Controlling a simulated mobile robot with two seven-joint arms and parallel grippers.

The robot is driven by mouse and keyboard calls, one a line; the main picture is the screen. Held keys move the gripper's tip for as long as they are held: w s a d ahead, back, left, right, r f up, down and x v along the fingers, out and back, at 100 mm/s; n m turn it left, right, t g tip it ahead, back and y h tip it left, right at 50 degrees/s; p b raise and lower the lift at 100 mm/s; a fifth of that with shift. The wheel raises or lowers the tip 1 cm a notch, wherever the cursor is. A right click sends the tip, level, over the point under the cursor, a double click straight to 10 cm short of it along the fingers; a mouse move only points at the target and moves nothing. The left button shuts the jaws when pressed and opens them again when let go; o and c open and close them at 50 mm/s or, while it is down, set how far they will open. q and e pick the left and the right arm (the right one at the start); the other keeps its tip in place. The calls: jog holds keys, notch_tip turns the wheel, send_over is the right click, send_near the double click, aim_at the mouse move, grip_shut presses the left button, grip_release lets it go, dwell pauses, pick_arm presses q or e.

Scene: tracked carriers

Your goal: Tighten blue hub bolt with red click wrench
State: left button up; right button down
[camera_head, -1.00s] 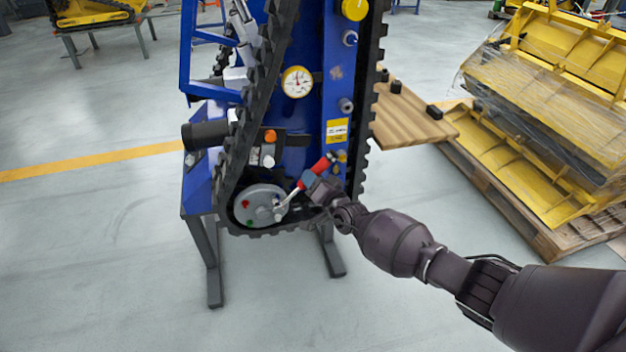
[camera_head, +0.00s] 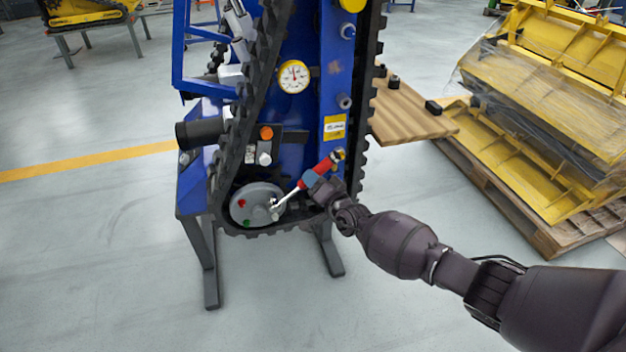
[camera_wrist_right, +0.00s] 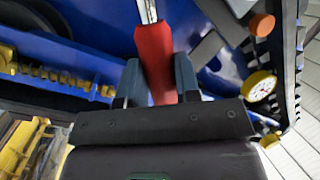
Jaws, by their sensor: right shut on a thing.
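The red click wrench (camera_head: 322,167) slants across the lower part of the tracked carrier. My right gripper (camera_head: 314,180) is shut on its red handle. In the right wrist view, the handle (camera_wrist_right: 154,55) stands between the two fingers (camera_wrist_right: 154,85). The wrench's silver shaft points down-left, and its head (camera_head: 273,207) lies over the right side of the round grey hub (camera_head: 257,195). A red bolt (camera_head: 242,203) and a green bolt (camera_head: 247,223) show on the hub. I cannot make out the blue bolt; whether the wrench head sits on a bolt is unclear. My left gripper is out of view.
The blue carrier frame (camera_head: 317,115) stands upright with black track around it. A gauge (camera_head: 294,77) and an orange knob (camera_head: 266,133) sit above the hub. A wooden board (camera_head: 408,118) and a pallet of yellow parts (camera_head: 550,195) stand right.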

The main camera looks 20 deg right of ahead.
jog(key=shift+d+f+m+b, duration=0.3)
jog(key=shift+f+b, duration=0.1)
jog(key=shift+b, duration=0.15)
jog(key=shift+f, duration=0.1)
jog(key=shift+d, duration=0.1)
jog(key=shift+m, duration=0.3)
jog(key=shift+d+f+m+t+b, duration=0.3)
jog(key=shift+f+m+t+b, duration=0.1)
jog(key=shift+f+b, duration=0.35)
